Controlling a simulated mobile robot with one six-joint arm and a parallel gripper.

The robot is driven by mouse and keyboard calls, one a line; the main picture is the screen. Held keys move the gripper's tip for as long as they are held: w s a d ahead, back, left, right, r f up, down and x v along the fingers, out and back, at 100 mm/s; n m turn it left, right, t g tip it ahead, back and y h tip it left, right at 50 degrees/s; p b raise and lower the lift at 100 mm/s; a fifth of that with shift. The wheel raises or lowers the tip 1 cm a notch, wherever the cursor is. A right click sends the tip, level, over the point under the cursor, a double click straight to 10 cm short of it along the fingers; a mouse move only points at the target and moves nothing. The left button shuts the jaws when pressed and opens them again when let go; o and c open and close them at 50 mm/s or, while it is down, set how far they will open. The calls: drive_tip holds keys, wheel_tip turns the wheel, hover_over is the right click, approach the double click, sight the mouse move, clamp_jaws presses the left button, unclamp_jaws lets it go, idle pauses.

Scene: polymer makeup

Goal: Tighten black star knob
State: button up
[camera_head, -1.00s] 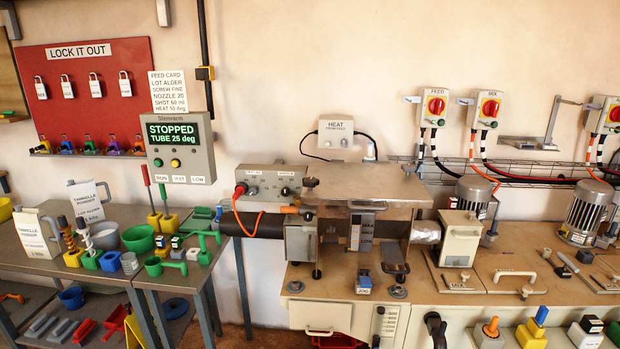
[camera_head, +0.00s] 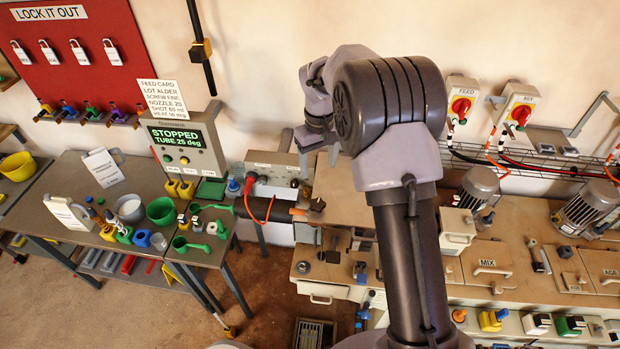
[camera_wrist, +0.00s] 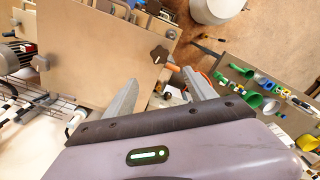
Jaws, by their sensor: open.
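A black star knob (camera_wrist: 160,54) shows in the wrist view, at the edge of a pale metal cover (camera_wrist: 90,55). The same dark knob (camera_head: 317,204) appears to show in the head view at the near left corner of the cover, below my gripper. My gripper (camera_wrist: 160,82) is open and empty. In the wrist view its two fingers lie apart, with the knob beyond their tips and roughly between them, not touched. My arm hides much of the cover there.
An orange-tipped handle (camera_wrist: 172,68) lies close beside the knob. A control box (camera_head: 272,172) with an orange cable stands left of the cover. A side table (camera_head: 75,225) at left holds jugs, pots and funnels. Motors (camera_head: 478,187) stand at right.

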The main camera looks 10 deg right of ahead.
sight(318, 203)
drive_tip(key=f+p, duration=0.1)
drive_tip(key=f, duration=0.9)
drive_tip(key=f+p, duration=0.1)
drive_tip(key=f, duration=0.4)
drive_tip(key=shift+s+p, duration=0.25)
drive_tip(key=shift+p, duration=0.05)
drive_tip(key=shift+w+f, duration=0.2)
drive_tip(key=shift+f, duration=0.3)
drive_tip(key=shift+s+r, duration=0.1)
drive_tip(key=c, duration=1.3)
